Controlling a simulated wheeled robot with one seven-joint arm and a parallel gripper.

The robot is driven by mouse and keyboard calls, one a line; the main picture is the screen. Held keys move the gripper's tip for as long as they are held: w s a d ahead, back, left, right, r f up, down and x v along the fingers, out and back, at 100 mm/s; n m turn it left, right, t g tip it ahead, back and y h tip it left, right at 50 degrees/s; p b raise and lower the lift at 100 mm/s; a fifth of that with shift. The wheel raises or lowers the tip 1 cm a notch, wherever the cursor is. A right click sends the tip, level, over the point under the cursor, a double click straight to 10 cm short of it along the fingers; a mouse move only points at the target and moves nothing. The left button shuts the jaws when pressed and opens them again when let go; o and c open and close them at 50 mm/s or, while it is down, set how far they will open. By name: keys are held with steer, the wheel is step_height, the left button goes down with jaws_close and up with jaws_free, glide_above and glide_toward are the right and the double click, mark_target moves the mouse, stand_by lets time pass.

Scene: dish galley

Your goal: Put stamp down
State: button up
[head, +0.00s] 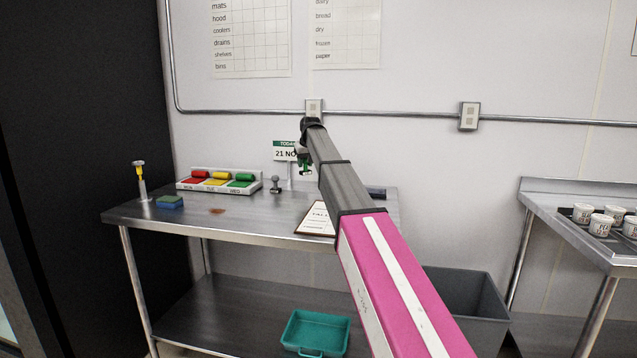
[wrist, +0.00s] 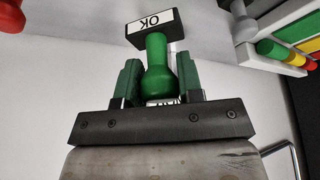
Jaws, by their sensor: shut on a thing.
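The stamp (wrist: 157,72) has a green handle and a black block with a white label reading OK. In the wrist view my gripper (wrist: 160,80) is shut on the handle, with a green finger on each side. The block sticks out beyond the fingertips. In the head view my gripper (head: 304,163) is above the back of the steel table (head: 255,222), near the date sign (head: 285,152). The stamp is too small there to make out clearly. A dark blue pad-like thing (head: 376,192) lies at the table's right, partly behind my arm.
A white tray (head: 186,187) holds red, yellow and green pieces. A small grey knobbed thing (head: 276,184) stands beside it. A sponge (head: 170,202), a yellow-topped stand (head: 140,180), a brown stain (head: 217,211) and a framed sheet (head: 314,222) are on the table. The front middle is clear.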

steer(key=w+d+f, duration=0.1)
steer(key=d, duration=0.1)
steer(key=w+d+f, duration=0.3)
steer(key=d, duration=0.1)
steer(key=shift+w+f, duration=0.15)
steer(key=shift+f, duration=2.05)
steer(key=shift+f, duration=0.15)
steer(key=o, duration=0.8)
steer(key=shift+c, duration=0.2)
steer(key=v, duration=1.2)
